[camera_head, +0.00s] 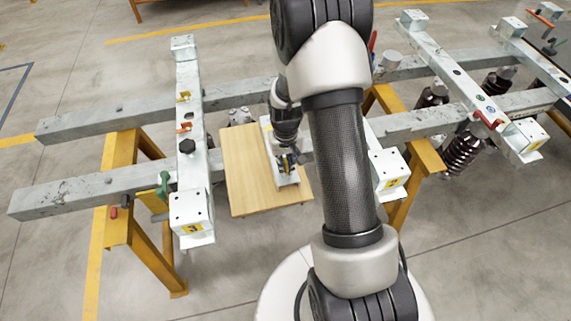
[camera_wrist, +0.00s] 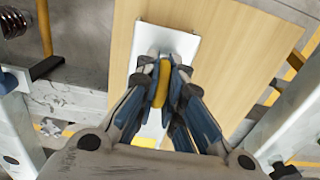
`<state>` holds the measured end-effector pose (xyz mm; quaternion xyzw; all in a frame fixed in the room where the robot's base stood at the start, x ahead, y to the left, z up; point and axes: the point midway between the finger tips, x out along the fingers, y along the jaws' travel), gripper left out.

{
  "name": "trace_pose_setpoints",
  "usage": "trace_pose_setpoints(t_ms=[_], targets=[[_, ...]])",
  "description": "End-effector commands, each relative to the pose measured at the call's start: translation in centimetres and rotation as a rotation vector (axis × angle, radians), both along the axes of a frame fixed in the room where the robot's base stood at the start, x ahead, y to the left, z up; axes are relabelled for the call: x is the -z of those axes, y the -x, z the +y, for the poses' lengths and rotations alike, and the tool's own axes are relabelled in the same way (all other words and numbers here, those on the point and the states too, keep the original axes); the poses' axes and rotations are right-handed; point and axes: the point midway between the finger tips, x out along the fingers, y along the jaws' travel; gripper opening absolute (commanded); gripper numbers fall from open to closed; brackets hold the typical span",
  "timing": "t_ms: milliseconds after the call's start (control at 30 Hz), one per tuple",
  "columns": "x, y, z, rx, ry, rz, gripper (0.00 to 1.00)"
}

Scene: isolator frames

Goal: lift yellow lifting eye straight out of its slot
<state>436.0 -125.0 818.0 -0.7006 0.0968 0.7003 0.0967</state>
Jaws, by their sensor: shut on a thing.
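The yellow lifting eye (camera_wrist: 161,84) is between the fingers of my gripper (camera_wrist: 161,72) in the wrist view, and the blue-padded fingers are shut on it from both sides. Below it lies a pale plate or bar (camera_wrist: 180,42) on a wooden board (camera_wrist: 230,50). Whether the eye's lower end is in its slot is hidden by the fingers. In the head view my gripper (camera_head: 288,161) is over the pale bar (camera_head: 284,183) on the wooden board (camera_head: 238,165), and the eye is too small to make out there.
Long grey beams (camera_head: 90,186) rest on yellow trestles (camera_head: 120,232) on both sides of the board. A white crossbar (camera_head: 188,115) with a black knob (camera_head: 187,146) and a green clamp (camera_head: 163,186) stands left. Other white crossbars (camera_head: 447,68) and dark insulators (camera_head: 462,155) are right.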

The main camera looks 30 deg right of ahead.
Motion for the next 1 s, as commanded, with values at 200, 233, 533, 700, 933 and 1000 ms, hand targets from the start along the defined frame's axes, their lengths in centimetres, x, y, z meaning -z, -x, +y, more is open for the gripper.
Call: trace_pose_setpoints(t_ms=[200, 233, 533, 700, 933, 1000], targets=[[0.0, -0.06, -0.02, 0.0, 0.0, 0.001, 0.0], [-0.01, -0.1, -0.03, 0.0, 0.0, 0.0, 0.0], [-0.14, -0.67, -0.19, 0.0, 0.0, 0.0, 0.0], [-0.18, -0.91, -0.27, 0.0, 0.0, 0.001, 0.0], [-0.19, -0.96, -0.28, 0.0, 0.0, 0.001, 0.0], [-0.2, -0.97, -0.28, 0.0, 0.0, 0.0, 0.0]])
